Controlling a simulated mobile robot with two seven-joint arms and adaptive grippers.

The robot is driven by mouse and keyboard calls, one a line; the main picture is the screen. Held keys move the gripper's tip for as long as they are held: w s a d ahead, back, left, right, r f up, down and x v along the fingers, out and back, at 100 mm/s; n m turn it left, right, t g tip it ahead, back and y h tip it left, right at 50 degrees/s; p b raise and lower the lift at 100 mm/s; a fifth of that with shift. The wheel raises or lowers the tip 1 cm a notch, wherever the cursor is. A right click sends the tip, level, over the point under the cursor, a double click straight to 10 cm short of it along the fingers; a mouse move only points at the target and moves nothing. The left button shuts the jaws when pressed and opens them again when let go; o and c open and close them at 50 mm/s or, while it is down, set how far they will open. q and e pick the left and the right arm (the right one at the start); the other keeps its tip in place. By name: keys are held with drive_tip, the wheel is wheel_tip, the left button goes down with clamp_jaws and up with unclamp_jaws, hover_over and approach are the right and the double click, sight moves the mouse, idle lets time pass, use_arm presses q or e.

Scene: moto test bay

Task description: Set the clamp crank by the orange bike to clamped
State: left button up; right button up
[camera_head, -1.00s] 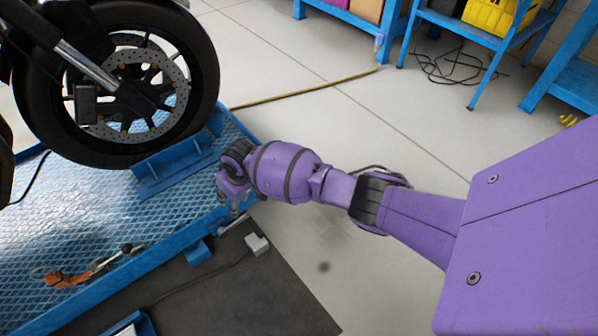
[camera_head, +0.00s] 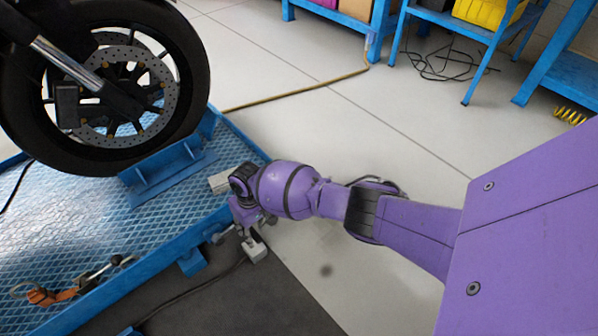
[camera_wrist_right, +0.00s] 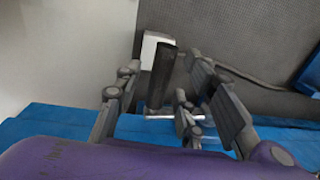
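The clamp crank shows in the right wrist view as an upright black handle (camera_wrist_right: 163,78) with a shiny metal rod (camera_wrist_right: 170,117) at its foot, beside the blue platform edge. My right gripper (camera_wrist_right: 164,72) is open, with its grey fingers on either side of the handle and gaps showing. In the head view my right gripper (camera_head: 250,218) points down at the platform's right edge and mostly hides the crank; a short grey rod (camera_head: 222,237) shows beside it. The bike's black front wheel (camera_head: 188,100) stands on the platform; no orange bodywork is in view. My left gripper is not in view.
The blue lift platform (camera_head: 80,215) carries a wheel chock (camera_head: 170,172) and an orange strap (camera_head: 45,297). A white box (camera_head: 255,251) with a cable lies on the dark mat (camera_head: 240,300).

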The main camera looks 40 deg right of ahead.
drive_tip(key=shift+w+a+r, duration=0.1)
drive_tip(key=shift+w+r, duration=0.1)
clamp_jaws()
drive_tip(key=shift+f, duration=0.1)
drive_tip(key=shift+d+f, duration=0.2)
drive_tip(key=shift+f, duration=0.4)
drive_tip(key=shift+d, duration=0.1)
drive_tip(key=shift+c, duration=0.3)
unclamp_jaws()
drive_tip(key=shift+o, duration=0.3)
